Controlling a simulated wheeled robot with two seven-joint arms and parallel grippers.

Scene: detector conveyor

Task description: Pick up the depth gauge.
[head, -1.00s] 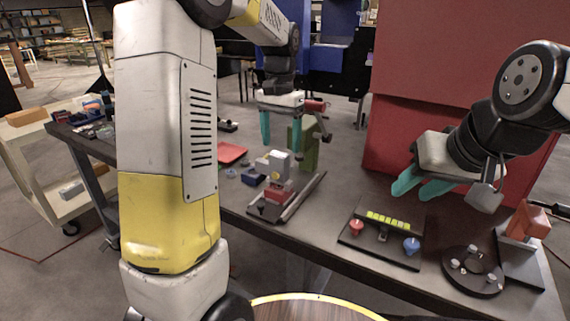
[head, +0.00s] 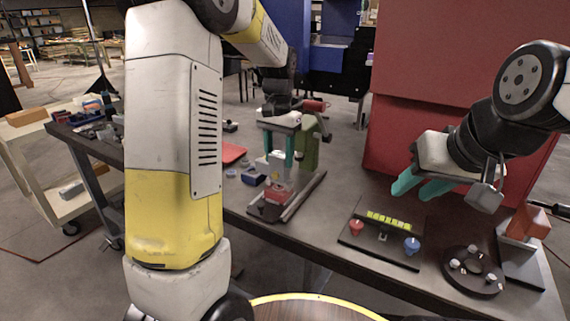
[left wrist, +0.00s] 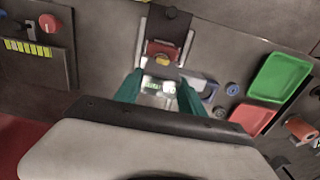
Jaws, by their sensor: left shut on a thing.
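The depth gauge (head: 277,160), a pale grey block, stands upright at the rail fixture on the table; it shows in the left wrist view (left wrist: 154,86) with a small green display. My left gripper (head: 279,158) is shut on it, one teal finger on each side. The red block (head: 277,193) of the fixture lies just in front of and below the gauge; I cannot tell whether they touch. My right gripper (head: 422,188) is open and empty above the table's right part.
A green upright stand (head: 309,150) is close behind the left gripper. A blue block (head: 253,178) and a red tray (head: 232,153) lie to its left; the left wrist view adds a green tray (left wrist: 280,77). A panel with red and blue knobs (head: 384,238) and a round base (head: 472,272) stand right.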

